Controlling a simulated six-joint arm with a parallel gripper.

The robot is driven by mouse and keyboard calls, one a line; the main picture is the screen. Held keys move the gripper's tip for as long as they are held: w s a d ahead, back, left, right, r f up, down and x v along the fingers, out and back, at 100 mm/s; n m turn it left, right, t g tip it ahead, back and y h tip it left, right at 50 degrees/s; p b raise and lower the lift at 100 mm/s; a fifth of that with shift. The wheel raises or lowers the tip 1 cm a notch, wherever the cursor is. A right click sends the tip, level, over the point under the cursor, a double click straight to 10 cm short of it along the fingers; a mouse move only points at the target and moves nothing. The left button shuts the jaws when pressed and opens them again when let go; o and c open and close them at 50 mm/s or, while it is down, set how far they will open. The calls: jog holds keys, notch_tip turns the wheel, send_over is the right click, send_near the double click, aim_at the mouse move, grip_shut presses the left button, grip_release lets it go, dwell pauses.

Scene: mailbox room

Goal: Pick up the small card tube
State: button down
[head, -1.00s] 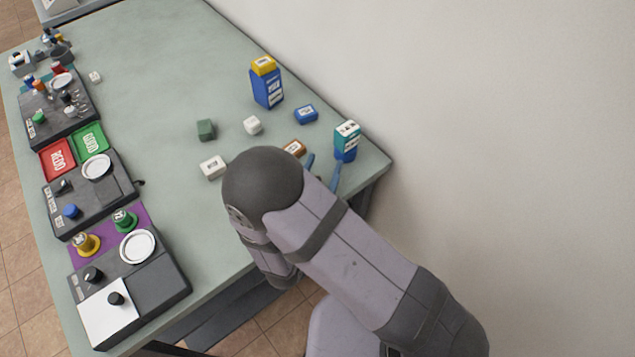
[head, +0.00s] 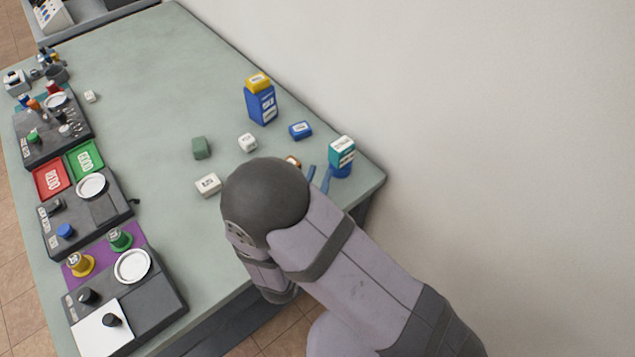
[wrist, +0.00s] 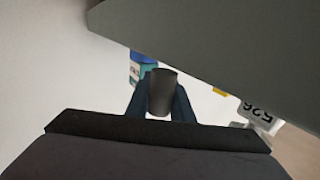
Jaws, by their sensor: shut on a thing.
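In the wrist view a dark grey tube (wrist: 161,92) stands between the two blue fingers of my gripper (wrist: 160,100), which are shut on it. It looks like the small card tube. In the head view my gripper (head: 319,179) is near the table's right corner, just left of a teal-and-blue stack. The tube cannot be made out there.
The teal box (head: 342,150) sits on a blue piece close to my fingers. A brown block (head: 292,161) is partly hidden by my arm. A blue block (head: 300,130), a tall blue carton (head: 261,103) and white blocks (head: 208,185) stand nearby.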

notch_tip(320, 180, up, 8)
jog(key=shift+f, duration=0.15)
dwell(0.4)
jog(key=shift+d, duration=0.1)
